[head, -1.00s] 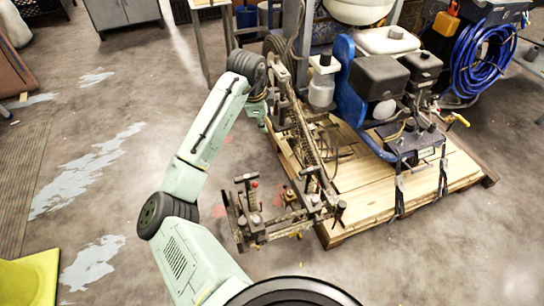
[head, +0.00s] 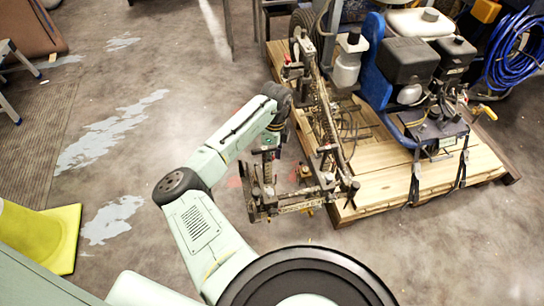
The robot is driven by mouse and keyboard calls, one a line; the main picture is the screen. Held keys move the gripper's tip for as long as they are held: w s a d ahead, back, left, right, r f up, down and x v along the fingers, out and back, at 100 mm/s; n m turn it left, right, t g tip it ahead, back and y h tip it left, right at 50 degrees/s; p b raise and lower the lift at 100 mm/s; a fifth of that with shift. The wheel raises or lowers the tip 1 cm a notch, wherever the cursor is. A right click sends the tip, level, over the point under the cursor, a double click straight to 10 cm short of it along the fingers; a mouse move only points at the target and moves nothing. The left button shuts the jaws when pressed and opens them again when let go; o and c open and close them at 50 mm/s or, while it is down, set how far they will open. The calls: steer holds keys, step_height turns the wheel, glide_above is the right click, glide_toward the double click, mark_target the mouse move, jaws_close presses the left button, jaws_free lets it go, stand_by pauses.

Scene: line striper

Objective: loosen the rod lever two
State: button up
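The line striper (head: 372,85) stands on a wooden pallet, with its metal rod assembly (head: 325,120) reaching toward me off the pallet's near left side. Clamps and small handles sit on the lower frame (head: 300,205). A dark T-shaped handle (head: 325,150) stands upright on its right part. I cannot tell which piece is rod lever two. My gripper (head: 269,152) is at the end of my pale green arm, pointing down over the left part of the frame. It is small and overlaps an upright post there. Its fingers are not clear, and contact cannot be made out.
The wooden pallet (head: 440,180) fills the right side, with black straps over its front edge. A blue hose coil (head: 515,50) is at the upper right. A yellow sign-like object (head: 40,235) stands at lower left. The floor left of my arm is mostly clear.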

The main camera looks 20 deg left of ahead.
steer(key=shift+f, duration=0.25)
steer(key=shift+c, duration=0.6)
jaws_close()
